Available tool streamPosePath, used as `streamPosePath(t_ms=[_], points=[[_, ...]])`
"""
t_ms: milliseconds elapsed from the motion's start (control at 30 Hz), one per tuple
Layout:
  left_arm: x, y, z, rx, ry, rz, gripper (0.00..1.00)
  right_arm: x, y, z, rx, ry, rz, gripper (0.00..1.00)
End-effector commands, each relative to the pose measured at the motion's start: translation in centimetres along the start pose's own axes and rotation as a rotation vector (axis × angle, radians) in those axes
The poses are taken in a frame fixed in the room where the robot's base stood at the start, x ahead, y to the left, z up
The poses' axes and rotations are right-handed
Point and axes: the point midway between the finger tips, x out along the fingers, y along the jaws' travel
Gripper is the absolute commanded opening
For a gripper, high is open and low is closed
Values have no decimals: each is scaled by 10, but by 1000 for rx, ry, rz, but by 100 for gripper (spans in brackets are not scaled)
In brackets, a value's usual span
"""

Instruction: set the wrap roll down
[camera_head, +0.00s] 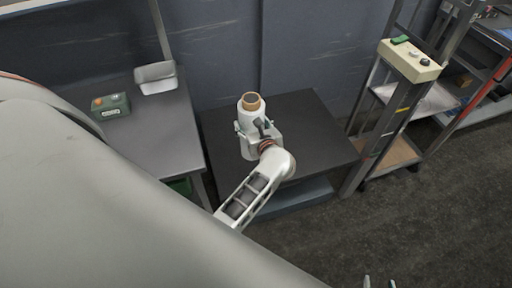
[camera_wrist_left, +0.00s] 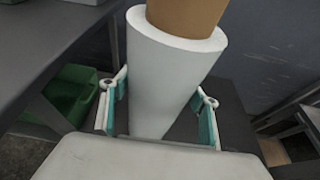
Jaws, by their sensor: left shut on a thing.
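A white wrap roll (camera_head: 248,117) with a brown cardboard core stands roughly upright over the left part of a low dark table (camera_head: 312,130). My left gripper (camera_head: 256,133) is around the roll and shut on it. In the left wrist view the roll (camera_wrist_left: 168,75) is between the teal-padded fingers of the gripper (camera_wrist_left: 160,108). The roll's lower end is largely hidden, so I cannot tell whether it touches the table. Only two fingertips of my right gripper (camera_head: 379,283) show at the bottom edge of the head view, apart with nothing between them.
A grey bench (camera_head: 150,135) to the left holds a green box (camera_head: 111,106) and a light bin (camera_head: 156,78). A green crate (camera_wrist_left: 68,92) is below the bench. A shelf rack (camera_head: 385,125) stands close on the right. The dark table's right part is clear.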

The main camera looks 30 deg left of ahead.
Motion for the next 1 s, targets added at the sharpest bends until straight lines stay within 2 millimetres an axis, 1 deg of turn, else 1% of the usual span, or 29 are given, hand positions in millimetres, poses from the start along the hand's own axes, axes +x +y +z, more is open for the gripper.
streamPosePath(t_ms=[33,267,367,500,600,700,867,1000], points=[[5,-1,-11,2,-6,-2,9,5,-4,1,0,10,-6,40],[18,-1,-47,0,-6,-1,9,19,-20,-7,-11,72,-36,40],[24,0,-64,1,-5,-1,9,26,-22,3,-13,71,-36,40],[31,0,-83,2,-5,-1,9,35,-24,25,-12,53,-37,40],[35,0,-92,0,-5,-1,9,39,-25,37,-12,39,-38,40],[36,-1,-96,-1,-6,-2,9,41,-26,44,-12,30,-39,40],[38,-1,-99,-2,-7,-2,9,42,-26,48,-13,28,-38,40],[42,0,-114,2,-4,-1,9,46,-27,55,-11,27,-39,40]])
